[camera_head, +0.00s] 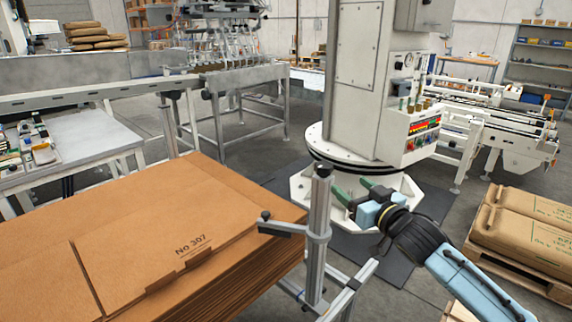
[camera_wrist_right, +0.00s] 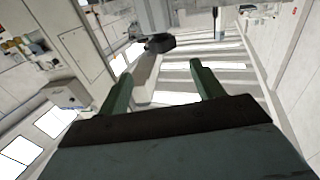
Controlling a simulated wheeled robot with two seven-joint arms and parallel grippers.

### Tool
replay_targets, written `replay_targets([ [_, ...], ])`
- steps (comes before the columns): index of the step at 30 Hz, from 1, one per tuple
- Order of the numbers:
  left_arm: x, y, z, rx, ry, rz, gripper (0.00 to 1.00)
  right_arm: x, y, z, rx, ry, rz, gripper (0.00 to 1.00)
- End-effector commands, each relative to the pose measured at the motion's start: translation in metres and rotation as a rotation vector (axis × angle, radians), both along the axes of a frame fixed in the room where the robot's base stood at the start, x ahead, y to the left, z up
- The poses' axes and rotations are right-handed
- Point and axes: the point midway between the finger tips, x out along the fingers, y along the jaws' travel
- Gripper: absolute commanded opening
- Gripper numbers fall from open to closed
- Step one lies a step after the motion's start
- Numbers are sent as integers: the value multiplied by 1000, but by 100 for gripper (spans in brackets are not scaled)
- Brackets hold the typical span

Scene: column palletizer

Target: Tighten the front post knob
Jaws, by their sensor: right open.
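A grey metal post (camera_head: 318,235) stands at the near right corner of the cardboard stack, with a dark cap (camera_head: 323,172) on top. A bracket on it reaches left over the stack and ends in a small dark knob (camera_head: 265,215). I cannot tell which dark part is the front post knob. My right gripper (camera_head: 350,188) is open and empty, just right of the post top and apart from it. In the right wrist view a dark knob-like part (camera_wrist_right: 160,43) lies beyond and between the open green fingertips (camera_wrist_right: 158,68). My left gripper is out of view.
The brown cardboard stack (camera_head: 150,235) fills the lower left. A white machine column (camera_head: 350,80) on a round base stands behind my right gripper. Sacks on a pallet (camera_head: 525,235) are at the right. A conveyor (camera_head: 130,90) runs behind the stack.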

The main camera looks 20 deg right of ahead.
Motion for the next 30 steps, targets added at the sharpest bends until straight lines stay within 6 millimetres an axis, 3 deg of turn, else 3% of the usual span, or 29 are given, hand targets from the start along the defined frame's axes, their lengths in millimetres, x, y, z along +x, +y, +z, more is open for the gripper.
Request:
replay_targets([
  [5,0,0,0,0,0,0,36,14,0,1,1,-2,0,69],
  [24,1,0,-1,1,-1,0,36,114,6,1,0,-1,4,69],
  [30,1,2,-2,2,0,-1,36,130,6,0,0,0,4,69],
])
